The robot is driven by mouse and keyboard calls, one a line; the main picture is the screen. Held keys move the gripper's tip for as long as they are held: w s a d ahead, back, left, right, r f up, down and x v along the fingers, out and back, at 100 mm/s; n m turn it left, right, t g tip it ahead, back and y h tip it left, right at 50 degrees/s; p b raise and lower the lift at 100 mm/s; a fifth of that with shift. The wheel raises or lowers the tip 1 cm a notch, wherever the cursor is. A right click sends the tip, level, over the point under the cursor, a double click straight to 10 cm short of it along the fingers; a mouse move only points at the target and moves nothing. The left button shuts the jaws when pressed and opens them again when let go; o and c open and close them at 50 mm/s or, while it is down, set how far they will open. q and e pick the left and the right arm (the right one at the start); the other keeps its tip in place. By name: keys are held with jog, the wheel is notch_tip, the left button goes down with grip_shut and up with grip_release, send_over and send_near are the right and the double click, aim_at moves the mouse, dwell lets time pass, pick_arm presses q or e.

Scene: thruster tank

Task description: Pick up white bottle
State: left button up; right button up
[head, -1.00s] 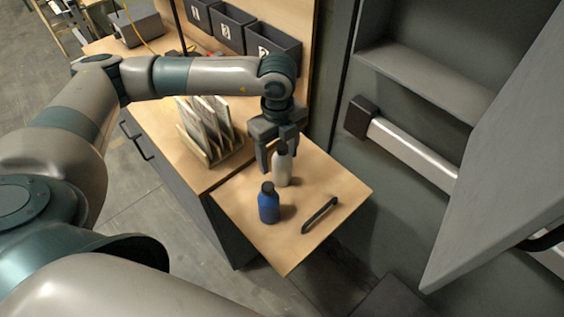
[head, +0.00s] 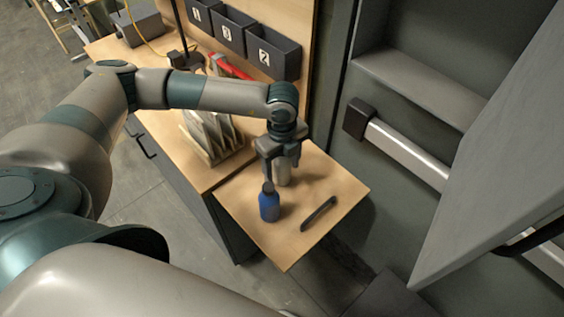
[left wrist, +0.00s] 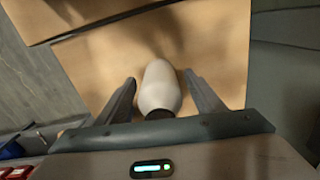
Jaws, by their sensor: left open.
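The white bottle (head: 284,174) stands upright on the small wooden table leaf, its top hidden behind my left gripper in the head view. My left gripper (head: 279,170) points down over it, open. My right gripper is not in view.
A blue bottle (head: 269,204) with a dark cap stands just in front of the white one. A black pen-like object (head: 319,213) lies to the right. A rack of panels (head: 208,138) stands behind left. A grey open door (head: 495,150) is at the right.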

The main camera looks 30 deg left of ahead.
aim_at(282, 160)
pick_arm(q)
jog(key=shift+f, duration=0.15)
dwell(0.3)
jog(key=c, duration=1.3)
jog(key=shift+w+r+b, duration=0.1)
jog(key=shift+r+b, duration=0.5)
jog(key=shift+r, duration=0.15)
notch_tip(282, 160, up, 2)
jog(key=shift+r+b, duration=0.1)
jog(key=shift+b, duration=0.6)
jog(key=d+r+b, duration=0.1)
jog(key=d+r, duration=0.1)
jog(key=d, duration=0.2)
jog(key=d+r+b, duration=0.2)
jog(key=d+r, duration=0.1)
jog(key=d+r+b, duration=0.1)
jog(key=d+r, duration=0.1)
jog(key=d, duration=0.2)
jog(key=shift+w+d+r, duration=0.2)
jog(key=shift+d, duration=0.15)
